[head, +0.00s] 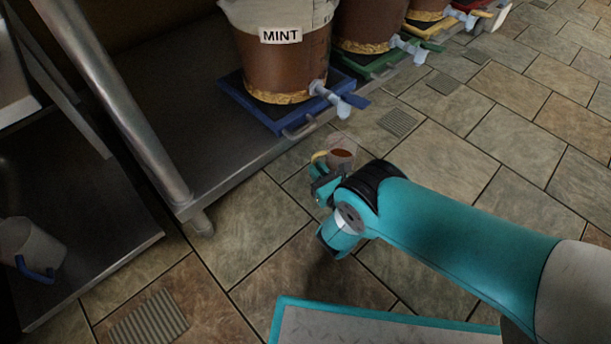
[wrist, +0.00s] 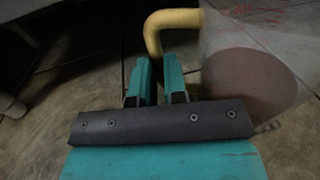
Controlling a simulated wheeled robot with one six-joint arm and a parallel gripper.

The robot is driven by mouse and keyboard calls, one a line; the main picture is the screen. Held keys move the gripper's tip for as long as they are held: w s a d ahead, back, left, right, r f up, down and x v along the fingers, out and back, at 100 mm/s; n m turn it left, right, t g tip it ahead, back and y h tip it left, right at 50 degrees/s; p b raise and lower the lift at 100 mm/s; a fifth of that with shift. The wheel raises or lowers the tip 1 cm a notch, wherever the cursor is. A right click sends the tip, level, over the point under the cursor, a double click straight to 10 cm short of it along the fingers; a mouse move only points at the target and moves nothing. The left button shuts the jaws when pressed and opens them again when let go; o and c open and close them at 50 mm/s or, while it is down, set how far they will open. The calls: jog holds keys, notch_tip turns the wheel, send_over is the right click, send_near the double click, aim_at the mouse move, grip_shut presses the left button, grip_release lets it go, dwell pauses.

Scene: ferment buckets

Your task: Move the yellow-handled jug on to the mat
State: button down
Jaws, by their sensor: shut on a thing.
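The yellow-handled jug (head: 342,152) is clear and has brown liquid in it. It is in front of my gripper (head: 319,170), off the floor as far as I can tell, and looks upright. In the wrist view the jug (wrist: 262,75) is at the right, with its yellow handle (wrist: 168,19) on the left side. My gripper (wrist: 157,78) is shut on that handle; the exact contact is partly hidden. No mat is clear to me; a ribbed rectangular patch (head: 149,319) on the floor at bottom left could be a mat or a grate.
A bucket labelled MINT (head: 280,60) stands on a blue tray (head: 265,112) on a low metal shelf (head: 190,140), its tap (head: 338,99) sticking out. More tapped buckets stand behind. A blue-handled jug (head: 30,247) is at left. Similar ribbed patches (head: 398,122) lie along the tiled floor, which is otherwise open at right.

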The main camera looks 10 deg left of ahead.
jog(key=shift+w+a+f+b, duration=0.1)
jog(key=shift+w+a+b, duration=0.2)
jog(key=shift+w+b, duration=0.15)
jog(key=shift+f+b, duration=1.15)
jog(key=shift+f, duration=0.45)
jog(key=shift+f, duration=0.2)
jog(key=c, duration=1.2)
grip_release()
jog(key=shift+o, duration=0.2)
